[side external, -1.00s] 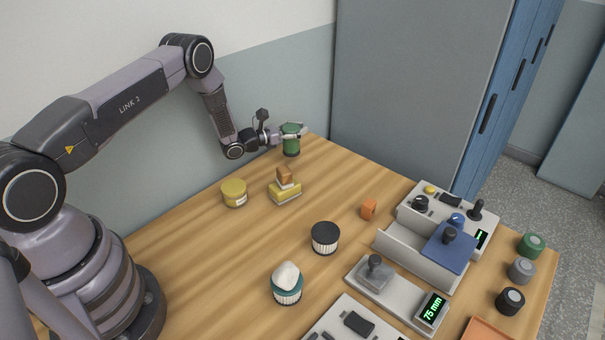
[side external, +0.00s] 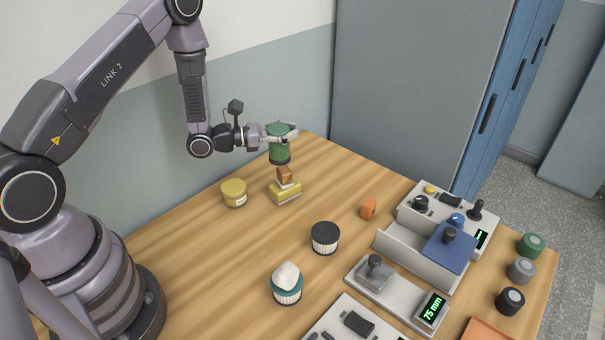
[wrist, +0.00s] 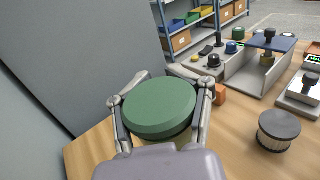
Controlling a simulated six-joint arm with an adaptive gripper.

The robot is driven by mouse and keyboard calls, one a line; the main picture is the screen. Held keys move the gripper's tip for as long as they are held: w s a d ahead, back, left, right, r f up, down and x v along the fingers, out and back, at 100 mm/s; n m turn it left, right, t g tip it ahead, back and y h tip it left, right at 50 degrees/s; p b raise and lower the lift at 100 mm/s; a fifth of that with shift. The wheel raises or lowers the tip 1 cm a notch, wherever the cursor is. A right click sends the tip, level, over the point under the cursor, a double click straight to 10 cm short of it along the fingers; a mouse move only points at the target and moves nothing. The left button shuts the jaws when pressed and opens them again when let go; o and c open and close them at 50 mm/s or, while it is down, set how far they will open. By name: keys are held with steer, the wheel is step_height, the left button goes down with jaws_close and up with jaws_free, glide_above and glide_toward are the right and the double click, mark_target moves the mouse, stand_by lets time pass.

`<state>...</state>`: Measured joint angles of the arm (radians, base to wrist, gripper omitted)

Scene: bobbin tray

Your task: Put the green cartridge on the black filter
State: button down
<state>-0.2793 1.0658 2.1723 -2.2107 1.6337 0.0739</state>
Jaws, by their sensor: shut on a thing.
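In the wrist view the green cartridge (wrist: 160,106) fills the space between the two fingers of my gripper (wrist: 163,98). The black filter (side external: 325,238) has a black top and white pleated sides, and stands upright mid-table with nothing on top. It also shows at the right of the wrist view (wrist: 278,130).
A teal filter (side external: 287,289) with a whitish lump on top is in front. An orange block (side external: 368,209) and a grey fixture (side external: 405,263) are to the right.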

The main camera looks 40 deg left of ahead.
steer(key=s+d+m+g+h, duration=0.2)
steer(key=d+m+g+h, duration=0.15)
steer(key=d, duration=0.45)
steer(key=s+d+m+g+h, duration=0.2)
steer(key=s+d+m+g, duration=0.15)
steer(key=d, duration=0.55)
steer(key=g, duration=0.1)
glide_above(339, 235)
steer(key=shift+n+h, duration=0.25)
steer(key=shift+n, duration=0.05)
step_height(339, 235, down, 7)
steer(key=shift+f, duration=0.4)
steer(key=shift+f, duration=0.1)
steer(key=shift+c, duration=2)
jaws_free()
